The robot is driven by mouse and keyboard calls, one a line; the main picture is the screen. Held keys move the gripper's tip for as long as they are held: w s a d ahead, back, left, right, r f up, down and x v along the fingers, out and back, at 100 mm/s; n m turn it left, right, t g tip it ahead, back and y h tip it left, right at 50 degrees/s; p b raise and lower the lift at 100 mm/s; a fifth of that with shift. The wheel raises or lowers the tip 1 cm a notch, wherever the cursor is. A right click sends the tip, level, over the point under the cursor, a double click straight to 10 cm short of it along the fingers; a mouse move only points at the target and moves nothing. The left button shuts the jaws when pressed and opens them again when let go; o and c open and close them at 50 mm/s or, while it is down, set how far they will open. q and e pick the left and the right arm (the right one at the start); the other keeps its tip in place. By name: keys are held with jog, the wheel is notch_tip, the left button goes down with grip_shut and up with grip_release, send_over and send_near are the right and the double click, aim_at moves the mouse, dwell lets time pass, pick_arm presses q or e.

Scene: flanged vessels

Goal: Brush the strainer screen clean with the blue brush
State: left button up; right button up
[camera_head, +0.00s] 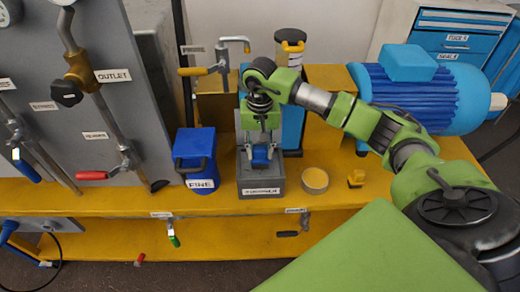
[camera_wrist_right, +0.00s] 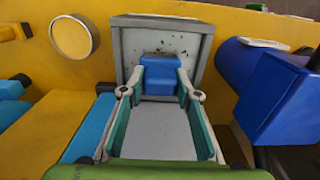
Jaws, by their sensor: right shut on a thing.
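The blue brush (camera_head: 260,154) is between the fingertips of my right gripper (camera_head: 260,150). In the right wrist view the brush (camera_wrist_right: 160,76) shows as a blue stepped block, and the fingertips (camera_wrist_right: 160,94) are shut on its sides. A grey tray (camera_head: 262,188) with a label on its front stands below the gripper on the yellow bench. In the wrist view its grey inner surface, which looks like the strainer screen (camera_wrist_right: 190,45), carries scattered dark specks. The brush is over this surface; whether it touches cannot be told. My left gripper is not in view.
A blue bin labelled FINE (camera_head: 197,160) stands close left of the tray. A round yellow-topped disc (camera_head: 315,180) and a small yellow piece (camera_head: 356,179) lie to the right. A blue motor (camera_head: 420,95) and a pipe panel (camera_head: 75,100) flank the bench (camera_head: 110,197).

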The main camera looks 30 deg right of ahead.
jog(key=shift+s+a, duration=0.2)
jog(key=shift+a, duration=0.5)
jog(key=shift+s+a, duration=0.25)
jog(key=shift+a, duration=0.5)
jog(key=shift+s+a, duration=0.2)
jog(key=shift+a, duration=0.5)
jog(key=shift+s+d+f+b, duration=0.1)
jog(key=shift+s+d+b, duration=0.1)
jog(key=shift+s+d, duration=0.3)
jog(key=shift+s+d+f+b, duration=0.1)
jog(key=shift+s+d+b, duration=0.1)
jog(key=shift+d, duration=0.5)
jog(key=shift+s+d+r, duration=0.1)
jog(key=shift+s, duration=0.05)
jog(key=shift+d, duration=0.1)
jog(key=shift+s+d, duration=0.4)
jog(key=shift+d, duration=0.2)
jog(key=shift+s+d, duration=0.4)
jog(key=shift+d, duration=0.2)
